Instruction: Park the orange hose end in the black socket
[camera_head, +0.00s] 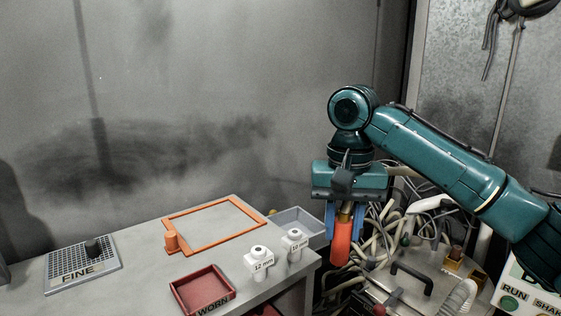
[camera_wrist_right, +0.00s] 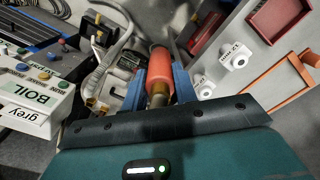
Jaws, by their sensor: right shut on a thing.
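My right gripper (camera_head: 345,222) is shut on the orange hose end (camera_head: 341,246). It holds the hose end pointing down, in the air just past the right edge of the grey table. In the right wrist view the orange hose end (camera_wrist_right: 160,63) sits between the blue fingers, with a brass-coloured part (camera_wrist_right: 158,95) nearer the palm. I cannot make out the black socket for certain in either view. My left gripper is not in view.
The table holds an orange frame (camera_head: 168,222), a red WORN tray (camera_head: 178,296), a FINE screen (camera_head: 60,284) with a dark knob, and two white bottles (camera_head: 258,264). Tangled hoses (camera_head: 385,232) and a black handle (camera_head: 412,274) lie below right. A RUN panel (camera_head: 512,285) stands at far right.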

